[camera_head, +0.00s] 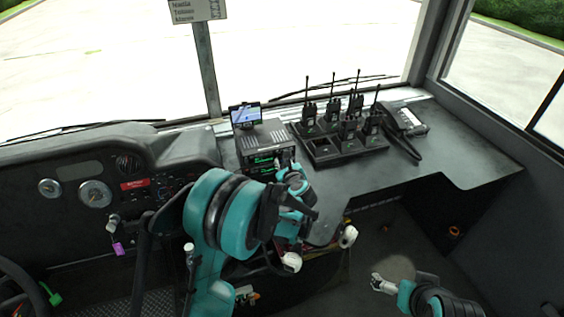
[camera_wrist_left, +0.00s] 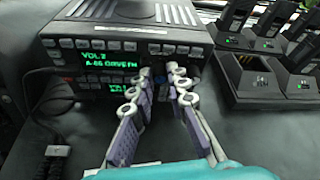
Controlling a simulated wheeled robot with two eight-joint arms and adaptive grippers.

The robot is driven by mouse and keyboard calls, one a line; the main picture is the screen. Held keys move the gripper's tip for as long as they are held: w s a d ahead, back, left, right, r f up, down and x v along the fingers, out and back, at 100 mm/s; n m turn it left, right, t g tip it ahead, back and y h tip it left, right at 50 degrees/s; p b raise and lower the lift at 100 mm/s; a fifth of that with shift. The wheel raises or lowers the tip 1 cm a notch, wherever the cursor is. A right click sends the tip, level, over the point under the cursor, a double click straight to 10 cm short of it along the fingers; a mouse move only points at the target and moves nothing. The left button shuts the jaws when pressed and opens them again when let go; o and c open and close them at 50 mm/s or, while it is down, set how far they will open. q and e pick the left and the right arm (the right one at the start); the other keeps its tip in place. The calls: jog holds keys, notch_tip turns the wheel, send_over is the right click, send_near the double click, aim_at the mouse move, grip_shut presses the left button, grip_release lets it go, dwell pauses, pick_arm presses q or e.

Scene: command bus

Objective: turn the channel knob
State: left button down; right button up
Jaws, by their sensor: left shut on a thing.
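The radio stack (camera_head: 258,140) stands on the dash with two black units, one above the other; it also shows in the left wrist view (camera_wrist_left: 130,45). Green text on its upper display (camera_wrist_left: 110,58) reads "VOL 2" and a channel name. My left gripper (camera_head: 284,160) is at the right part of the radio's front. In the left wrist view its two fingers (camera_wrist_left: 162,78) close around a small knob at the panel. The fingers mostly hide the knob, and I cannot tell its angle. My right gripper (camera_head: 382,284) is low at the right, away from the radio; its jaw state is unclear.
A charger rack (camera_head: 335,150) with several handheld radios stands right of the radio. A corded handset (camera_head: 404,122) lies farther right. A small screen (camera_head: 246,115) sits behind the radio.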

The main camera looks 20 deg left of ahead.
pick_arm(q)
jog(key=m, duration=0.1)
jog(key=m+g+y, duration=0.1)
jog(key=m+y, duration=0.1)
jog(key=shift+w+d+m, duration=0.1)
jog(key=shift+d+m, duration=0.15)
jog(key=shift+m, duration=0.15)
jog(key=m+y, duration=0.1)
jog(key=m+g+b, duration=0.1)
jog(key=m, duration=0.1)
jog(key=shift+w+d+f+y, duration=0.1)
jog(key=shift+f+y, duration=0.05)
jog(key=shift+y, duration=0.25)
jog(key=shift+m+y, duration=0.6)
jog(key=shift+m, duration=0.5)
jog(key=m, duration=0.1)
jog(key=m+y, duration=0.1)
jog(key=m, duration=0.1)
jog(key=m+y, duration=0.1)
jog(key=m, duration=0.1)
jog(key=shift+d+f, duration=0.1)
jog(key=shift+f, duration=0.15)
jog(key=m, duration=0.3)
jog(key=m+t+y, duration=0.1)
jog(key=m, duration=0.2)
jog(key=shift+f+y, duration=0.15)
jog(key=shift+y, duration=0.15)
jog(key=shift+t, duration=0.3)
jog(key=c, duration=1.5)
grip_release()
